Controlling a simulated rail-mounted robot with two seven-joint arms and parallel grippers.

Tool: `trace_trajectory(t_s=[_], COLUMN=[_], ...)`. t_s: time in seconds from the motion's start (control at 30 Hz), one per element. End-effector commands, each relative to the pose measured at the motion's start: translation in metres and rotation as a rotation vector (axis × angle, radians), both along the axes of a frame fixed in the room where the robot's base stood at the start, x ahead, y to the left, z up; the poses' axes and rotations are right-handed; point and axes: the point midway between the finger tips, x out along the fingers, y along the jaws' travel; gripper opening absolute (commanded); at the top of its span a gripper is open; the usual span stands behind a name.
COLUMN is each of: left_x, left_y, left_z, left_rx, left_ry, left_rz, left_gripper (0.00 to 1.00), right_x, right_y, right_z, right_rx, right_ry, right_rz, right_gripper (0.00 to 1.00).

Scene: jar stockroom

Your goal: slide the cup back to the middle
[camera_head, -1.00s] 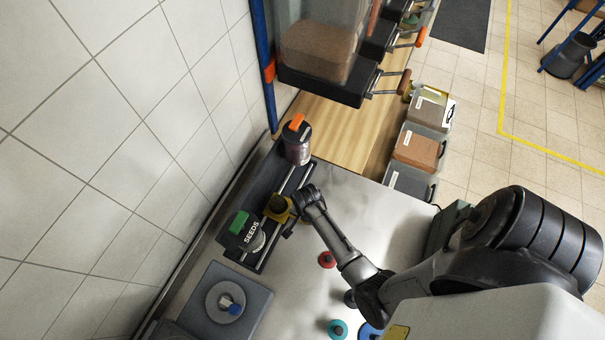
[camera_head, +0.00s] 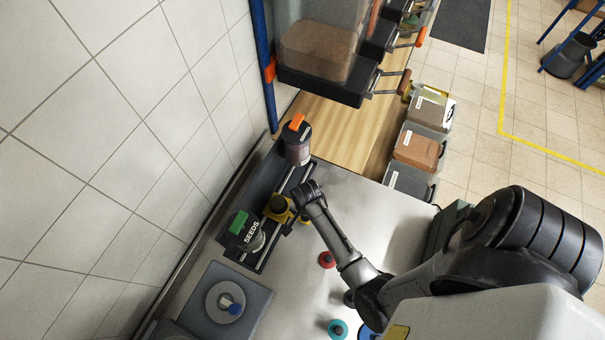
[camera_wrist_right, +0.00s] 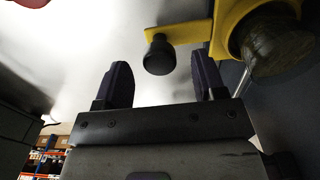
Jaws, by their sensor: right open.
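The cup (camera_head: 278,204) is a dark round cup in a yellow carriage on a twin-rail track (camera_head: 288,183). It sits between two jars, closer to the green-topped one labelled SEEDS (camera_head: 246,228) than to the orange-topped one (camera_head: 297,146). In the right wrist view the yellow carriage (camera_wrist_right: 226,30) is at upper right, with a black knob (camera_wrist_right: 159,55) on its side arm. My right gripper (camera_wrist_right: 163,78) is open and empty, its two fingers either side of the knob in the picture; no contact shows. In the head view my wrist partly hides it. My left gripper is out of view.
A grey pad with a round disc (camera_head: 226,301) lies at the front left. Red (camera_head: 326,260) and teal (camera_head: 338,329) knobs stand on the steel bench (camera_head: 300,290). A tiled wall borders the track. A large clear bin (camera_head: 320,50) overhangs behind.

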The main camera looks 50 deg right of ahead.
Motion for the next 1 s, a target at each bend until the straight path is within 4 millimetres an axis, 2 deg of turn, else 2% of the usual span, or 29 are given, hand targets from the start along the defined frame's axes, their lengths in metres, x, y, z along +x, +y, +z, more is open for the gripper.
trace_trajectory(t_s=[0.43,1.0], left_x=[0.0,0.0], left_y=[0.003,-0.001], left_z=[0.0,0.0], left_rx=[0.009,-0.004], left_ry=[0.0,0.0], left_rz=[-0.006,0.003], left_gripper=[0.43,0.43], right_x=[0.0,0.0], right_y=[0.001,0.004], right_z=[0.029,0.032], right_rx=[0.001,0.006], right_ry=[0.0,0.0], right_rz=[-0.001,0.0], right_gripper=[0.64,0.64])
